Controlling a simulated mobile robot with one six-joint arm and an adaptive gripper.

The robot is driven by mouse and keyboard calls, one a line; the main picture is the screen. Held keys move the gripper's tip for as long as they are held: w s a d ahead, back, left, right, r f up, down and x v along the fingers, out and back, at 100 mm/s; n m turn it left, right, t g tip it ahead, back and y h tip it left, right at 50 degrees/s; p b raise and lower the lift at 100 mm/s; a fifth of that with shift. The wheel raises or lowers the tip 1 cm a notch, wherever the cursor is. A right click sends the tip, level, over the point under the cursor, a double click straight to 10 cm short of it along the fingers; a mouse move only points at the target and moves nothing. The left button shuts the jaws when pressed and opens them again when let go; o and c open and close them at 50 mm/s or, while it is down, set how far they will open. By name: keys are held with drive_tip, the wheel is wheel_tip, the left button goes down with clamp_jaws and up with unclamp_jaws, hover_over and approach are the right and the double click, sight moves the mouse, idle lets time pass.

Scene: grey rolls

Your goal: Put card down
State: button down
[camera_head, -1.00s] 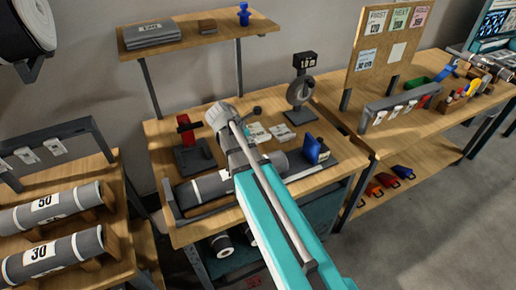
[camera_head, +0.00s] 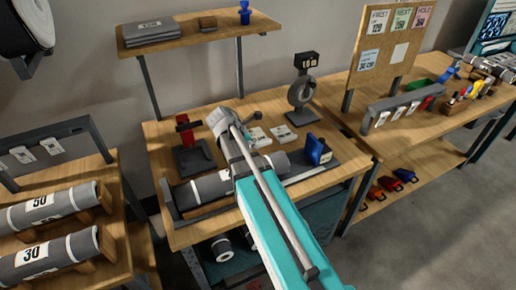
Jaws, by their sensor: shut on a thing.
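Two small white cards with dark print lie close together on the middle workbench, a left card (camera_head: 257,137) and a right card (camera_head: 283,134). My gripper (camera_head: 251,121) shows only as a small part beyond my grey wrist, just above and left of the left card. It is shut on a card, but its fingers and the held edge are mostly hidden by my arm. Whether the left card is the held one, and whether it touches the bench, I cannot tell.
A grey roll (camera_head: 203,187) lies along the bench front under my arm. A red-topped device (camera_head: 188,145) stands left, a blue block (camera_head: 318,149) right, and a stand with a display (camera_head: 303,90) behind. A pinboard (camera_head: 392,45) with cards rises over the right bench.

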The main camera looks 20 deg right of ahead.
drive_tip(key=w+d+f+b, duration=0.1)
drive_tip(key=w, duration=0.1)
drive_tip(key=w+d+f, duration=0.1)
drive_tip(key=w+d+f+b, duration=0.1)
drive_tip(key=w, duration=0.1)
drive_tip(key=shift+w+d+f+b, duration=0.1)
drive_tip(key=shift+w+d+b, duration=0.05)
drive_tip(key=shift+w+b, duration=0.2)
drive_tip(key=b, duration=0.4)
hover_over(261, 150)
drive_tip(key=a, duration=0.2)
drive_tip(key=f, duration=0.4)
drive_tip(key=shift+s+f, duration=0.25)
drive_tip(key=shift+s, duration=0.1)
drive_tip(key=shift+w+d+f+b, duration=0.2)
drive_tip(key=shift+w+f+b, duration=0.2)
drive_tip(key=shift+f+b, duration=1.65)
drive_tip(key=shift+b, duration=0.15)
drive_tip(key=shift+f, duration=0.15)
drive_tip(key=c, duration=0.7)
unclamp_jaws()
drive_tip(key=shift+o, duration=0.2)
